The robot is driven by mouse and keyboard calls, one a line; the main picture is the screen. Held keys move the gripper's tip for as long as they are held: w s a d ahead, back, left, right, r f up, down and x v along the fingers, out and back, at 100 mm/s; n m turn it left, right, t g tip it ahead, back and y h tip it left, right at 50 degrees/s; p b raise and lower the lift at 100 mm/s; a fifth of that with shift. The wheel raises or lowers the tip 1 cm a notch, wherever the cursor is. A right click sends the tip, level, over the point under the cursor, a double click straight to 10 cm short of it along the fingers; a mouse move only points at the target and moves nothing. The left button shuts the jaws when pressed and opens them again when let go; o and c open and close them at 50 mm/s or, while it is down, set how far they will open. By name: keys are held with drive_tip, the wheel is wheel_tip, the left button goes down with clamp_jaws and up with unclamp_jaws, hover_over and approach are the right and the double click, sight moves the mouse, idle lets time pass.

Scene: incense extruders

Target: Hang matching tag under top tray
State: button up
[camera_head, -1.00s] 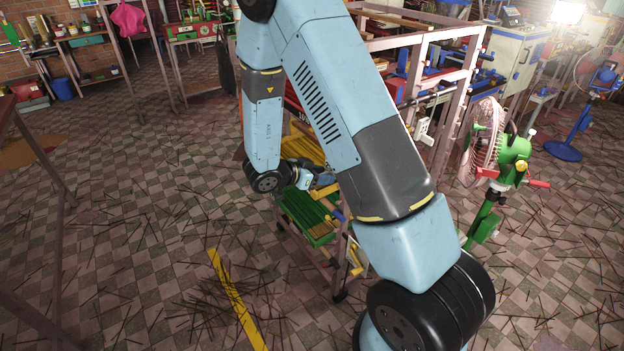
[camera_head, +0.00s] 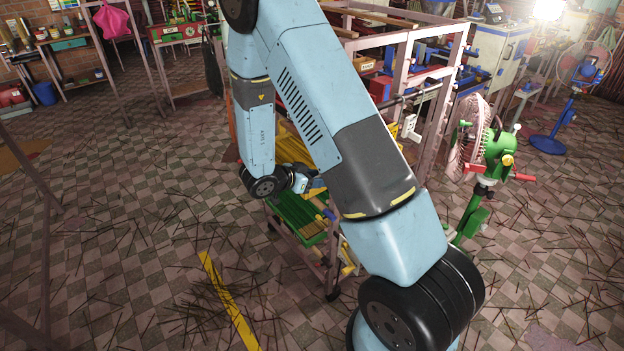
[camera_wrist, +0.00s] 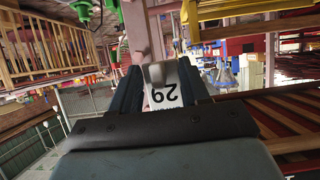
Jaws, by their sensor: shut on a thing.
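In the wrist view my gripper (camera_wrist: 157,80) is shut on a small white tag (camera_wrist: 162,97) with dark digits, which look upside down, perhaps 29. The tag sits between the two dark fingers, with a grey piece at its top end. In the head view my arm hides the gripper; only my wrist shows beside the tray rack. A green tray (camera_head: 297,212) with several slats sits low in this rack, and yellow material shows above it, partly behind my arm. I cannot make out the top tray's underside or any label there.
The rack's wooden post (camera_wrist: 134,30) stands just beyond the fingers, and reddish slats (camera_wrist: 285,115) lie close on the right of the wrist view. A green fan (camera_head: 490,150) stands right of the rack. The tiled floor on the left is open, with scattered sticks.

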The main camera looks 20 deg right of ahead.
drive_tip(key=o, duration=1.1)
drive_tip(key=shift+o, duration=0.6)
drive_tip(key=shift+o, duration=1.1)
drive_tip(key=shift+w, duration=0.1)
drive_tip(key=shift+w, duration=0.1)
drive_tip(key=s+a, duration=0.2)
drive_tip(key=a, duration=0.6)
drive_tip(key=shift+s+a, duration=0.3)
drive_tip(key=shift+s, duration=0.1)
drive_tip(key=shift+w+r, duration=0.1)
